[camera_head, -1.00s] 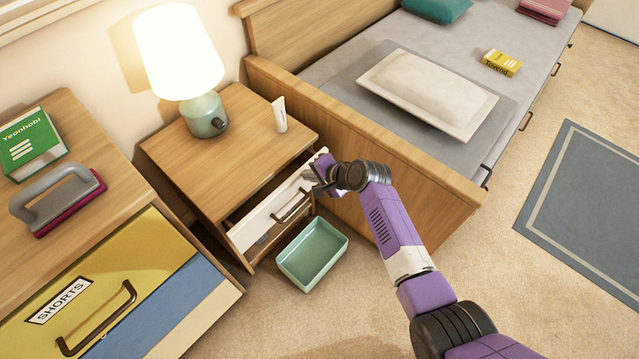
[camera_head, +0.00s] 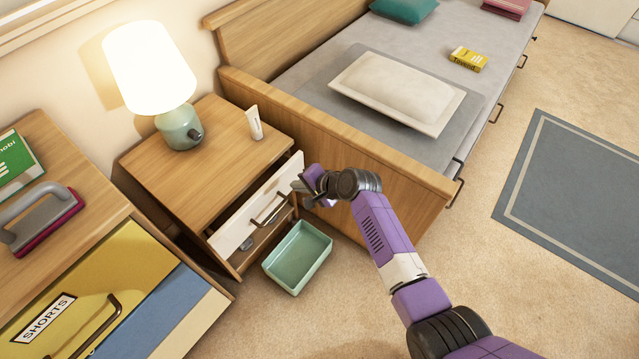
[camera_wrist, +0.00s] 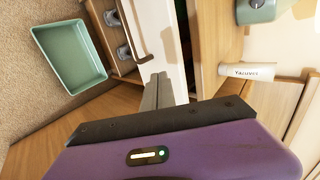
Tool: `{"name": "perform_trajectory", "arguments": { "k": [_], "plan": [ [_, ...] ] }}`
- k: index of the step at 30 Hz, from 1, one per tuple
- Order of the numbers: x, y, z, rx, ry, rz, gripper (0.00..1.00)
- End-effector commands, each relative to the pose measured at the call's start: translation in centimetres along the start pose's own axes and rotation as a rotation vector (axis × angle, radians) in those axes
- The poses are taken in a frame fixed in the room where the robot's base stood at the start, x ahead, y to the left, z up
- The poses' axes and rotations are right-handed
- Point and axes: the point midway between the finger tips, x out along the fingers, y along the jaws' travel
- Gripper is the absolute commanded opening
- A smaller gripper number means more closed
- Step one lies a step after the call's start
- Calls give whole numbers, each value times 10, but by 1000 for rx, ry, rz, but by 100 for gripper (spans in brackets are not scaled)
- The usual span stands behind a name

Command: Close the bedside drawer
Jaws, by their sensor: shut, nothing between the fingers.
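The bedside table (camera_head: 185,160) stands between the bed and the dresser. Its upper drawer (camera_head: 240,220) has a white front with a dark handle (camera_head: 270,210). The drawer front sits close to the cabinet, with a narrow dark gap behind it in the wrist view (camera_wrist: 162,35). My gripper (camera_head: 302,185) is shut and empty at the right end of the drawer front. In the wrist view its fingertips (camera_wrist: 157,88) overlap the white front near its end; exact contact is hard to tell.
An open shelf below the drawer holds small grey items (camera_wrist: 116,30). A green bin (camera_head: 298,262) stands on the floor before the table. A lamp (camera_head: 180,125) and a white tube (camera_head: 254,123) stand on top. The bed's wooden end (camera_head: 340,145) is close on the right.

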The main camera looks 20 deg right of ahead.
Motion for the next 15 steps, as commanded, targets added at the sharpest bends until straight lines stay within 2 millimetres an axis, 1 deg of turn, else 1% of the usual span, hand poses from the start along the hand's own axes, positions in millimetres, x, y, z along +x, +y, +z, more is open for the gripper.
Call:
{"name": "perform_trajectory", "arguments": {
  "k": [1, 9, 12, 15],
  "plan": [
    [-11, -3, 0, 0, 2, -1, 0],
    [-58, -2, 0, 0, 2, 0, 0],
    [-73, -1, 0, 1, 2, 0, 0],
    [-82, -1, 0, 0, 1, 0, 0]
  ]
}}
